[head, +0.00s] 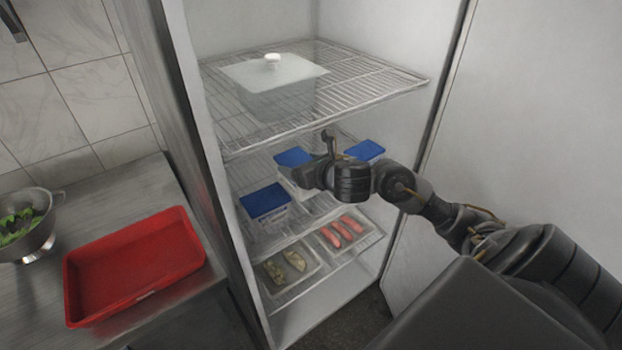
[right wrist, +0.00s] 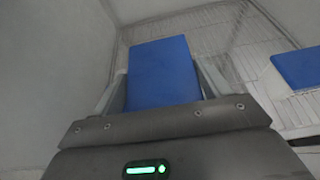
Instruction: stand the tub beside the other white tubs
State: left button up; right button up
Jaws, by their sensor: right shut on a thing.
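My right gripper (head: 312,160) reaches into the open fridge and is shut on a pale tub with a blue lid (head: 291,157). In the right wrist view the lid of the held tub (right wrist: 165,72) lies between the two pale fingers. I cannot tell whether it touches the shelf. Another blue-lidded tub (head: 265,202) stands nearer the front left. A third blue lid (head: 366,149) shows behind my arm at the right; a blue lid also shows at the right of the wrist view (right wrist: 299,67). My left gripper is not in view.
A pale lidded container (head: 272,88) stands on the upper wire shelf (head: 375,82), above my gripper. Trays of green food (head: 284,267) and of reddish pieces (head: 342,233) lie lower down. A red tray (head: 135,262) and a colander (head: 32,235) stand on the steel counter at left.

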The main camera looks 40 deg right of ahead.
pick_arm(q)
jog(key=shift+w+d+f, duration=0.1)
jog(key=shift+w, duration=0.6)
pick_arm(e)
jog(key=w+d+f, duration=0.3)
jog(key=d+f, duration=0.3)
jog(key=shift+d+f, duration=0.2)
jog(key=shift+d, duration=0.1)
notch_tip(320, 180, down, 3)
jog(key=shift+w+d+f+p, duration=0.15)
jog(key=shift+f+p, duration=0.05)
jog(key=shift+p, duration=0.4)
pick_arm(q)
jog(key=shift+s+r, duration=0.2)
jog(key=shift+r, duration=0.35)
pick_arm(e)
jog(key=shift+f, duration=0.1)
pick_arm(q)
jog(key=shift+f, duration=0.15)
pick_arm(e)
jog(key=shift+f, duration=0.1)
jog(key=shift+f+b, duration=0.1)
jog(key=shift+b, duration=0.2)
jog(key=o, duration=1.3)
jog(key=shift+o, duration=0.2)
